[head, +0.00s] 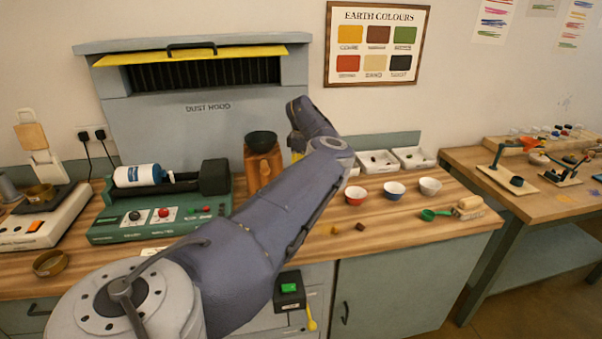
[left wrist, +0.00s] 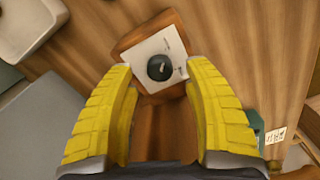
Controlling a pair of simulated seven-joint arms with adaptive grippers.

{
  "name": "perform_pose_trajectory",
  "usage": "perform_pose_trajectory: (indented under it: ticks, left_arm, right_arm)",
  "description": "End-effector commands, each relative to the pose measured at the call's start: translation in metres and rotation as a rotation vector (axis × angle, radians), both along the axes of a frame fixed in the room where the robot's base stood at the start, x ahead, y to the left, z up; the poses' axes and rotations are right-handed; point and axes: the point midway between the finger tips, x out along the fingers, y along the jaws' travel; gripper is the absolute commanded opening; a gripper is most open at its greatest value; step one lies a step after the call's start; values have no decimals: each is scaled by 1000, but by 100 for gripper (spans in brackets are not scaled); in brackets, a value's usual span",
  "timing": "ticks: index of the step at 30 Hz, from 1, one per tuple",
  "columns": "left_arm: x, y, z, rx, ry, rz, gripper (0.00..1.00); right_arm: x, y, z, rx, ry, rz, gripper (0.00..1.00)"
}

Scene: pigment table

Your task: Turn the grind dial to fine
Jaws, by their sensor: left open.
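The grind dial (left wrist: 160,67) is a round black knob on a white plate (left wrist: 148,48) fixed to a wooden block (left wrist: 128,42). A small pale mark shows on the knob, and the plate's lettering is too small to read. My left gripper (left wrist: 160,72) is open, its yellow fingers on either side of the dial with visible gaps. In the head view my arm hides most of that gripper; only a bit of yellow (head: 297,156) shows beside a wooden mill (head: 262,170) with a black bowl on top. The dial is hidden there. My right gripper is not in view.
A green roller machine (head: 160,228) holding a white bottle stands left of the mill. The dust hood (head: 205,115) is behind.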

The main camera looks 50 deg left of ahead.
Motion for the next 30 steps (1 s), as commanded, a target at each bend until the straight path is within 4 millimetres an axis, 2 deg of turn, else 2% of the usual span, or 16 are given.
perform_pose_trajectory:
  ticks: [8,20,30]
  left_arm:
    - [0,0,-20,0,1,0,51]
    - [0,0,-23,0,0,0,53]
    - [0,0,-23,0,0,0,14]
  right_arm:
    - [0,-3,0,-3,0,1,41]
    - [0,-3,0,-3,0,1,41]
    - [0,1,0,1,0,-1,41]
